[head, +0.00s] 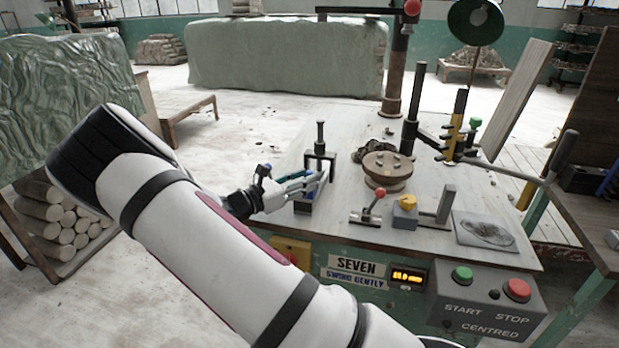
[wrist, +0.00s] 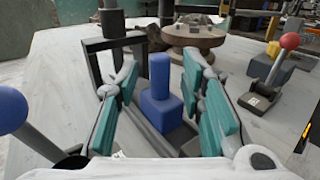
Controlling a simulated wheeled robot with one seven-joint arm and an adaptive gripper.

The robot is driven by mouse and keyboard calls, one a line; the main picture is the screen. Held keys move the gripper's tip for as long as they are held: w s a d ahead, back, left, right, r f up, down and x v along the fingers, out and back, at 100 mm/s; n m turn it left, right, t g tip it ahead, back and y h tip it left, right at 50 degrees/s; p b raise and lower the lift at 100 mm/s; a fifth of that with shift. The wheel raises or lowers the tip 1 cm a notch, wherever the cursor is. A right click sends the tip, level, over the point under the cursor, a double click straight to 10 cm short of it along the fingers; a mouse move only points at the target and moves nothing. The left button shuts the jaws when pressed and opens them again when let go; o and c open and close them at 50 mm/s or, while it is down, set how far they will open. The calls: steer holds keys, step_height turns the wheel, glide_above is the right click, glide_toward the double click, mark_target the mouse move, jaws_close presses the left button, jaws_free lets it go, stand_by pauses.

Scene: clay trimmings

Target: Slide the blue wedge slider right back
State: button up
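The blue wedge slider (wrist: 160,106), a block with an upright rounded peg, sits in a grey track in the middle of the wrist view. A black arch frame (wrist: 92,62) stands over the track just beyond it. My gripper (wrist: 162,84) is open, with teal finger pads on either side of the slider and visible gaps to its peg. In the head view my gripper (head: 296,184) is low over the bench beside the arch (head: 320,160). The slider is mostly hidden there by the fingers; a little blue shows.
The round turntable (head: 387,168) stands to the right of the arch. A red-knobbed lever (head: 372,207) and a yellow block (head: 405,213) are nearer the front. A blue ball-topped lever (wrist: 12,112) rises close at left. START and STOP buttons (head: 517,289) line the front panel.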

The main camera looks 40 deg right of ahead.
steer(key=shift+d, duration=1.2)
jaws_close()
steer(key=shift+w+d, duration=1.05)
steer(key=shift+d, duration=0.2)
jaws_free()
steer(key=a, duration=1.2)
steer(key=shift+s, duration=0.25)
